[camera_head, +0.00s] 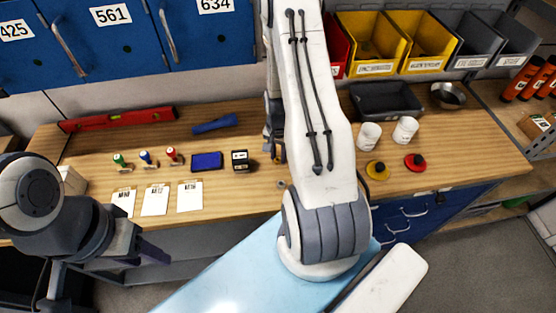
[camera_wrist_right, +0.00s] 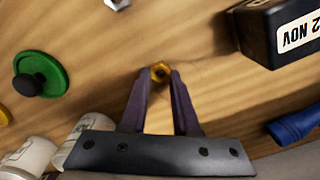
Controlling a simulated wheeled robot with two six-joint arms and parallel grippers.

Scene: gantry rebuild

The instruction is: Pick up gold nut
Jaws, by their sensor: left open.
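The gold nut (camera_wrist_right: 160,71) shows in the right wrist view, between the two fingertips of my right gripper (camera_wrist_right: 160,75), above or on the wooden table. The dark purple fingers are close to its sides; whether they press on it cannot be made out. In the head view my right arm hides the nut and most of that gripper. My left gripper (camera_head: 152,252) is open at the lower left in the head view, in front of the table and away from the nut. A silver nut (camera_wrist_right: 117,3) shows at the wrist view's top edge.
A black date stamp (camera_wrist_right: 285,32) and a blue object (camera_wrist_right: 296,124) are right of my right gripper in the wrist view. A green disc with a black knob (camera_wrist_right: 41,75) and white cups (camera_wrist_right: 28,154) are at left. Labelled cards (camera_head: 155,199) lie on the table (camera_head: 90,150).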

